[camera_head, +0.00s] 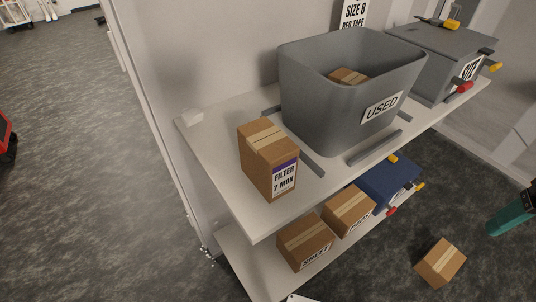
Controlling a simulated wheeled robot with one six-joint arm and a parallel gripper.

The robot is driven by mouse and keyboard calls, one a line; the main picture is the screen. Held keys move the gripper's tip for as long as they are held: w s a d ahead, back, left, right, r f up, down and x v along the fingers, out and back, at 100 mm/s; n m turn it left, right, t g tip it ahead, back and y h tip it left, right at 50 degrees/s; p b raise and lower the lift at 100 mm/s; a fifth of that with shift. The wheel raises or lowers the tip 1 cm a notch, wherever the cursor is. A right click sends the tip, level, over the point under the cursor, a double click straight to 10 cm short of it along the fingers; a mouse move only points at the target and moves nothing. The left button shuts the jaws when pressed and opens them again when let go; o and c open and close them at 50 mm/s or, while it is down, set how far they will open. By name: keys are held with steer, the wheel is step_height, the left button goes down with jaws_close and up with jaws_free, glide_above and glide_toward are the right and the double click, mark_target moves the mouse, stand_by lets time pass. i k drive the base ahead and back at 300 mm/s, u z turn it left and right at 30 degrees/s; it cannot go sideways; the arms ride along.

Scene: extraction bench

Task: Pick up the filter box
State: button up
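The filter box (262,160) is a brown cardboard carton with tan tape and a white and purple label reading "FILTER 7 MON". It stands upright at the near left end of the upper white shelf (222,150), left of and in front of a grey bin marked "USED". Nothing touches or covers it from above. I cannot make out my gripper in this view.
The grey "USED" bin (310,105) holds a brown box (347,76). A lidded grey container (440,55) stands farther right. Two cartons (305,243) (348,211) and a blue case (388,182) are on the lower shelf. One carton (441,262) lies on the floor. A teal object (512,212) shows right.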

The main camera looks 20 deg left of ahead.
mark_target(269, 157)
steer(key=z, duration=1.3)
steer(key=k, duration=0.8)
steer(key=u, duration=0.8)
